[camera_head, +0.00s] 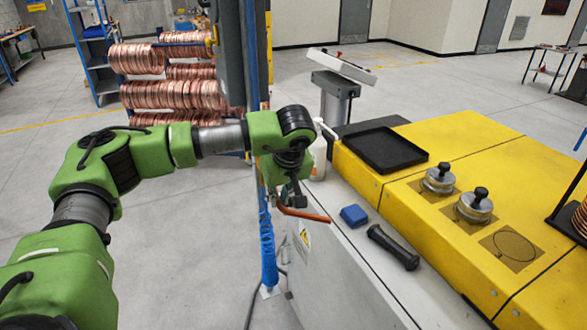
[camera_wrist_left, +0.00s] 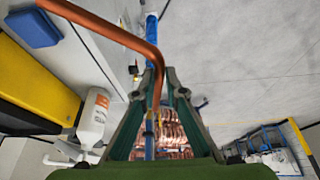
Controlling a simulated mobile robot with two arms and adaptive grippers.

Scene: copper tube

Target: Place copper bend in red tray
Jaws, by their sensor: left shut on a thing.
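The copper bend (camera_head: 306,215) is a thin orange-brown bent tube. My left gripper (camera_head: 291,203) is shut on it and holds it beside the grey-white bench front, left of the blue block. In the left wrist view the copper bend (camera_wrist_left: 112,32) runs from the upper left, bends, and passes down between the fingertips of my left gripper (camera_wrist_left: 158,82). The tray in view is black (camera_head: 379,150), flat and empty, on the yellow machine top. No tray in view looks red. My right gripper is not in view.
A blue block (camera_head: 354,215) and a black handle-like tool (camera_head: 393,247) lie on the pale ledge. Metal knobs (camera_head: 439,179) stand on the yellow machine (camera_head: 455,140). A white bottle (camera_wrist_left: 95,118) is near the gripper. Copper coils (camera_head: 170,95) hang behind.

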